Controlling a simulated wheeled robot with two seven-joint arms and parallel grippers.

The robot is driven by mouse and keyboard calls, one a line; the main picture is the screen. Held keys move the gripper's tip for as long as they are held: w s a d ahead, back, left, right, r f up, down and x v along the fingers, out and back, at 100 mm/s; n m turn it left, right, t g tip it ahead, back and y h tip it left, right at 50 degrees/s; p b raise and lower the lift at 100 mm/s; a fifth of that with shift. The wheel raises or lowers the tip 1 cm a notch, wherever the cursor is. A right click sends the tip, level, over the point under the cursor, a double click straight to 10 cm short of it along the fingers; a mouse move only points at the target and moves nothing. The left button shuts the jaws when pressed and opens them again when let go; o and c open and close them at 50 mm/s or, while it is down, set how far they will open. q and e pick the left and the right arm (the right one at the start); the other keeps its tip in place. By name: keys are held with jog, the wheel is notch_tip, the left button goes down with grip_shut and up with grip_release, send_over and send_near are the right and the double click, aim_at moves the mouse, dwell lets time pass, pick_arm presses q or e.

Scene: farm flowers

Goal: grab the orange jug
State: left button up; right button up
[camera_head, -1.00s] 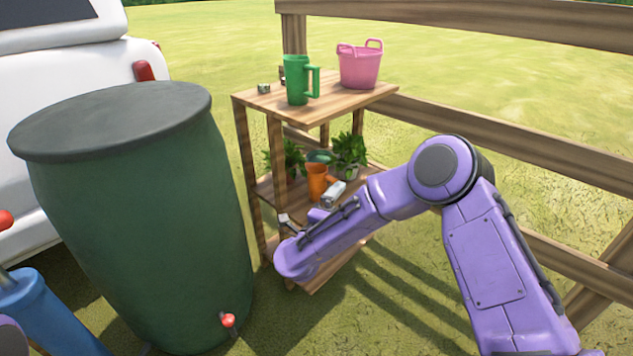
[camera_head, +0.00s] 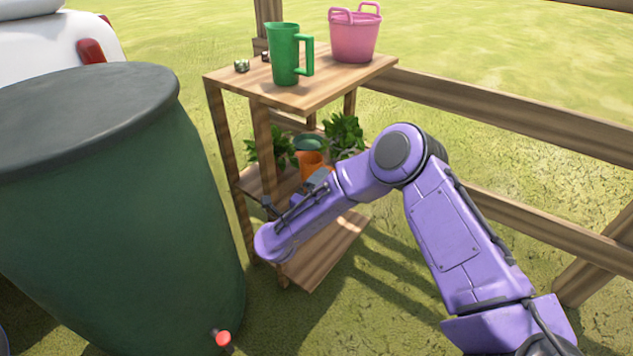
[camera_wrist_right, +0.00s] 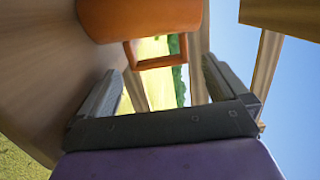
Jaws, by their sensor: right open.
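The orange jug (camera_head: 311,160) stands on the middle shelf of a wooden rack, partly hidden behind my right arm and gripper. In the right wrist view its orange body (camera_wrist_right: 140,18) is at the top, with its square handle loop below it. My right gripper (camera_head: 319,180) is at the shelf in front of the jug. In the wrist view the right gripper (camera_wrist_right: 160,68) is open, its two fingers apart on either side of the handle's line; I cannot tell whether they touch it. My left gripper is not in view.
The wooden rack (camera_head: 225,85) holds a green jug (camera_head: 286,55) and a pink bucket (camera_head: 354,38) on top. Leafy plants (camera_head: 344,135) flank the orange jug. A big green barrel (camera_head: 120,220) stands left, a wooden fence (camera_head: 480,110) right.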

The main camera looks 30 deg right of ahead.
jog(key=b+x, duration=0.1)
jog(key=x, duration=0.6)
jog(key=shift+w+d+f+b, duration=0.1)
jog(key=shift+d+f+b, duration=0.05)
jog(key=shift+d+b, duration=0.15)
jog(key=shift+a, duration=0.1)
jog(key=c, duration=1.1)
